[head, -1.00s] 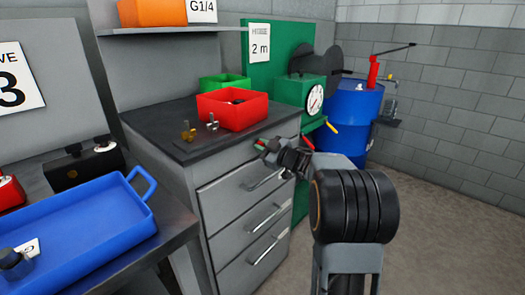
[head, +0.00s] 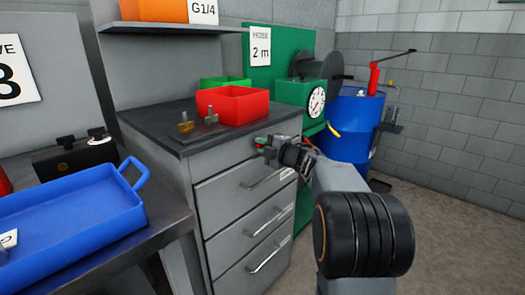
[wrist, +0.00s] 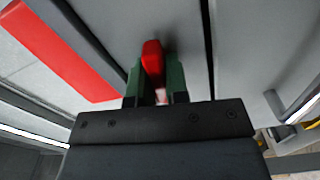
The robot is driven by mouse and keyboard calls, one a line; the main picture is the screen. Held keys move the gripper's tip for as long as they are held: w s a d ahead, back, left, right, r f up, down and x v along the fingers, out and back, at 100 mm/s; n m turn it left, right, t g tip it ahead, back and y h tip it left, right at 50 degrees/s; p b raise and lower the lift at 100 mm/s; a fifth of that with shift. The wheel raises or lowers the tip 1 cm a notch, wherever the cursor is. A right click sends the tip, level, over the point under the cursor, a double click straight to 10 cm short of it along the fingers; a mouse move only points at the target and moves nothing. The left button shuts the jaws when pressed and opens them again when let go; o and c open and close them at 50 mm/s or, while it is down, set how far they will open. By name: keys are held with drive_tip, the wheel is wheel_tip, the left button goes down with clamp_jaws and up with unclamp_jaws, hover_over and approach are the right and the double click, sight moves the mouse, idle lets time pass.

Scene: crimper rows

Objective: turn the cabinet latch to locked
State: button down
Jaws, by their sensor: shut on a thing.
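The grey cabinet (head: 222,179) stands in the middle of the head view, with its drawer fronts facing me. The latch (wrist: 152,58) is a small red handle on the cabinet's grey face, seen in the wrist view. My gripper (wrist: 155,88) has its green fingertips on either side of the latch and is shut on it. In the head view my gripper (head: 265,147) is at the cabinet's upper front, just below the dark top. There the latch is mostly hidden by the fingers, so its angle is hard to tell.
A red bin (head: 232,106) and small metal fittings (head: 186,123) are on the cabinet top. Bar handles (head: 266,219) stick out from the drawers. A blue tray (head: 75,215) lies on the left bench. A red strip (wrist: 62,52) shows in the wrist view. Floor at right is clear.

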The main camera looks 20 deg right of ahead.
drive_tip(key=shift+f+n+b, duration=0.1)
drive_tip(key=shift+n+b, duration=0.4)
drive_tip(key=shift+n, duration=0.3)
drive_tip(key=c, duration=1.1)
unclamp_jaws()
drive_tip(key=p+v, duration=0.2)
drive_tip(key=v, duration=1.2)
drive_tip(key=shift+w, duration=0.1)
